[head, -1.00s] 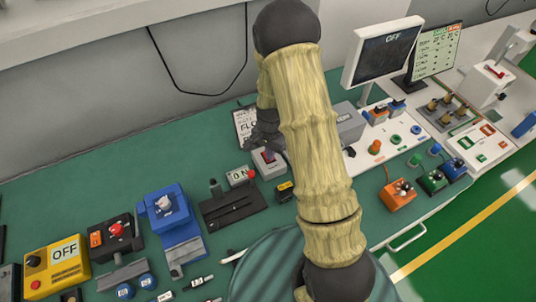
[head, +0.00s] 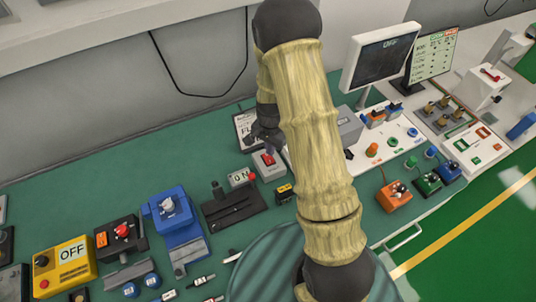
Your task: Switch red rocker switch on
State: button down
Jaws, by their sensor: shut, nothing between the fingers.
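The red rocker switch (head: 268,159) sits on top of a small light grey box in the middle of the green bench, partly behind my arm. My gripper (head: 270,148) is shut and empty, pointing down just above and behind the rocker. A small gap seems to lie between them, but contact is hard to judge at this size. Which side of the rocker is pressed cannot be told.
A black slider unit (head: 232,208) and a blue device (head: 175,225) stand to the left. A small black and yellow block (head: 284,193) lies in front. A monitor (head: 382,55) reading OFF stands to the right. A yellow box (head: 65,268) reads OFF.

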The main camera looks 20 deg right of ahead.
jog(key=shift+r+p, duration=0.8)
jog(key=shift+r, duration=0.5)
jog(key=shift+r, duration=0.1)
notch_tip(320, 180, up, 10)
jog(key=n+t, duration=0.1)
jog(key=n, duration=0.3)
send_over(270, 161)
jog(key=s, duration=0.5)
jog(key=s+r+n+t, duration=0.1)
jog(key=s+r+n, duration=0.4)
jog(key=s+r, duration=0.2)
jog(key=shift+s+r+n+t, duration=0.15)
jog(key=shift+s+n+t, duration=0.2)
jog(key=shift+s, duration=0.75)
